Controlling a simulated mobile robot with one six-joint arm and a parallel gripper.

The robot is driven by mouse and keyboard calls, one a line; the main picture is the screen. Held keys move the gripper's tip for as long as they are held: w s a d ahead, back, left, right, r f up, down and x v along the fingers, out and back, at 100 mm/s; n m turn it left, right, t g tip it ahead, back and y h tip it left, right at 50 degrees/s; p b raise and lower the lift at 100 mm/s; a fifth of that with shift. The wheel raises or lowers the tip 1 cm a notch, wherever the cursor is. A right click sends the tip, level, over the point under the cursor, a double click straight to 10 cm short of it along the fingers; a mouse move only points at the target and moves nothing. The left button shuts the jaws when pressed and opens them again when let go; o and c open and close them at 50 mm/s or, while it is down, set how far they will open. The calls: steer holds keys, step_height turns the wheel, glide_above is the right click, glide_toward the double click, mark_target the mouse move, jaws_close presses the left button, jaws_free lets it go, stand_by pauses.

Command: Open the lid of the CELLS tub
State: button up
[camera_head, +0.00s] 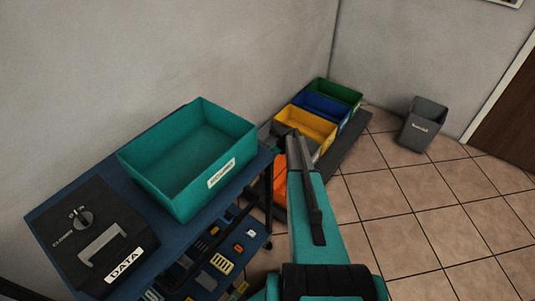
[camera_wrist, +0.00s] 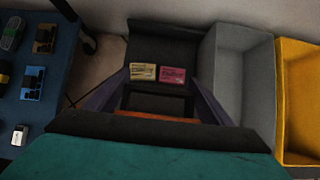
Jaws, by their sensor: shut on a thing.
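The orange tub (camera_head: 279,183), whose label I cannot read, stands low at the near end of the tub row, partly behind my arm. In the wrist view a strip of its orange (camera_wrist: 155,116) shows below a dark lid-like panel (camera_wrist: 162,45). A tan block (camera_wrist: 143,71) and a pink block (camera_wrist: 172,75) with print show against the dark area. My gripper (camera_wrist: 161,80) reaches over this tub, its fingers along both sides of the dark part. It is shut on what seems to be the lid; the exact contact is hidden.
A grey tub (camera_wrist: 237,75) and a yellow tub (camera_wrist: 298,90) stand to the right. Blue (camera_head: 322,107) and green (camera_head: 340,92) tubs follow. A blue cart (camera_head: 60,205) with a teal bin (camera_head: 165,182) is on the left. Tiled floor is free on the right, before a grey bin (camera_head: 424,125).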

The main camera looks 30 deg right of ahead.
steer(key=shift+w+a+f, duration=0.4)
steer(key=shift+w+f, duration=0.2)
steer(key=shift+w, duration=0.2)
steer(key=shift+f, duration=0.1)
steer(key=o, duration=1.1)
steer(key=shift+s, duration=0.1)
steer(key=o, duration=0.4)
steer(key=shift+f, duration=0.15)
steer(key=shift+d+r, duration=0.1)
steer(key=shift+r, duration=0.15)
